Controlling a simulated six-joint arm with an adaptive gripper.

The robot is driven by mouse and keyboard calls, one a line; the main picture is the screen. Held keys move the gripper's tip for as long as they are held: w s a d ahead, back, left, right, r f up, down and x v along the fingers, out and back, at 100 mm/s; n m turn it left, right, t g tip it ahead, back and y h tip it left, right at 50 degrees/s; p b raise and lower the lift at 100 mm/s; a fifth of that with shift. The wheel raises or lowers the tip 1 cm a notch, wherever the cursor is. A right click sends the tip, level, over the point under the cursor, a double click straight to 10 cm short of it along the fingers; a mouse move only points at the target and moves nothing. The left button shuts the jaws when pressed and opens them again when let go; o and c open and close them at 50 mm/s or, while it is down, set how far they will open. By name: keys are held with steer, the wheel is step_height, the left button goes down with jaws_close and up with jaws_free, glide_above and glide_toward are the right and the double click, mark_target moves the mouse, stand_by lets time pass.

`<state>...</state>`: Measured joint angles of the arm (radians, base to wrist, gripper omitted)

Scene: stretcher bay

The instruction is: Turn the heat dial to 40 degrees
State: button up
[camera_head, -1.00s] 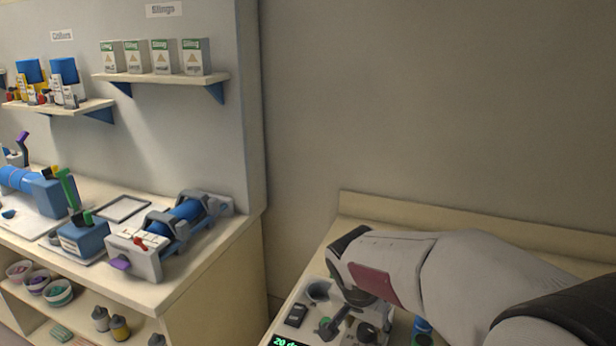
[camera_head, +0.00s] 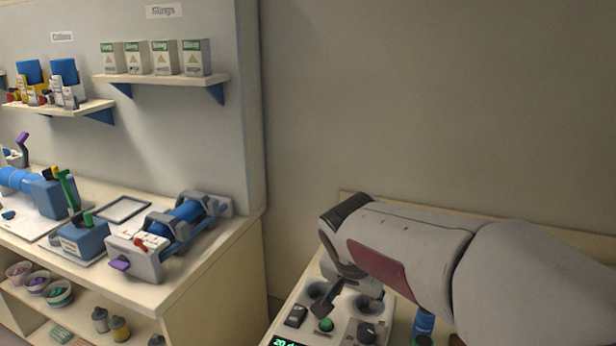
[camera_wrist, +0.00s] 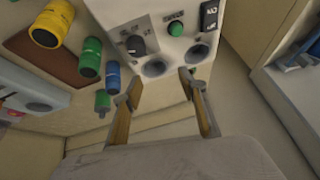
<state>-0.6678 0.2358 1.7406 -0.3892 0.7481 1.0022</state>
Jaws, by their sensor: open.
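The heat dial is a black knob with a light pointer mark on the light grey control panel; it shows in the wrist view (camera_wrist: 135,45) and near the bottom of the head view (camera_head: 367,332). A green-lit display (camera_head: 284,342) at the bottom edge of the head view reads about 20 and is cut off. My gripper (camera_wrist: 160,83) is open and empty, its two fingers apart beside the panel's edge with the dark round sockets. The dial lies beyond the left fingertip in the wrist view, apart from the fingers.
A green button (camera_wrist: 175,28) and a black rocker switch (camera_wrist: 209,15) sit beside the dial. Yellow (camera_wrist: 50,25), green (camera_wrist: 90,57) and blue (camera_wrist: 112,80) bottles stand left. A separate counter (camera_head: 200,290) stands left in the head view.

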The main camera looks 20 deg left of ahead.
steer(key=w+a+r+n+t+y, duration=0.3)
steer(key=a+r, duration=0.3)
steer(key=r, duration=0.3)
steer(key=w+a+r+n+t+y, duration=0.2)
steer(key=w+a+r+n+y, duration=0.2)
steer(key=w+a+r+n, duration=0.1)
steer(key=shift+w+a+r+t, duration=0.4)
steer(key=shift+w+a+r, duration=0.3)
steer(key=shift+a+r, duration=0.85)
steer(key=shift+d+r, duration=0.35)
